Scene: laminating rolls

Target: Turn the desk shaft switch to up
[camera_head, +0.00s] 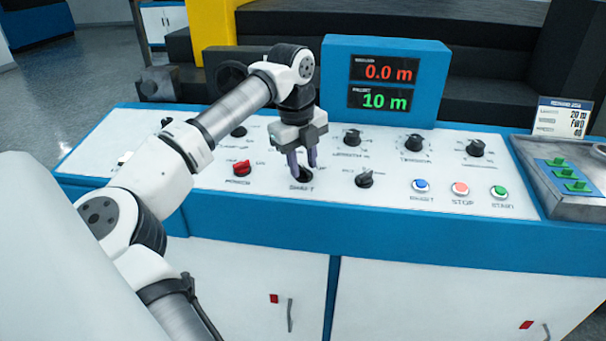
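The shaft switch (306,177) is a black rotary knob on the white sloped top of the desk, with a label reading like "SHAFT" in front of it. My gripper (303,166) points down right over this knob. Its two purplish fingers are apart with a gap between them. The fingertips overlap the knob's upper part in the picture, so I cannot tell whether they touch it or which way its pointer faces.
A red knob (242,168) is to the left and a black knob (365,179) to the right. Further right are blue (421,185), red (460,188) and green (499,191) buttons. A blue display box (435,75) stands behind, reading 0.0 m and 10 m. A metal tray (590,206) is at far right.

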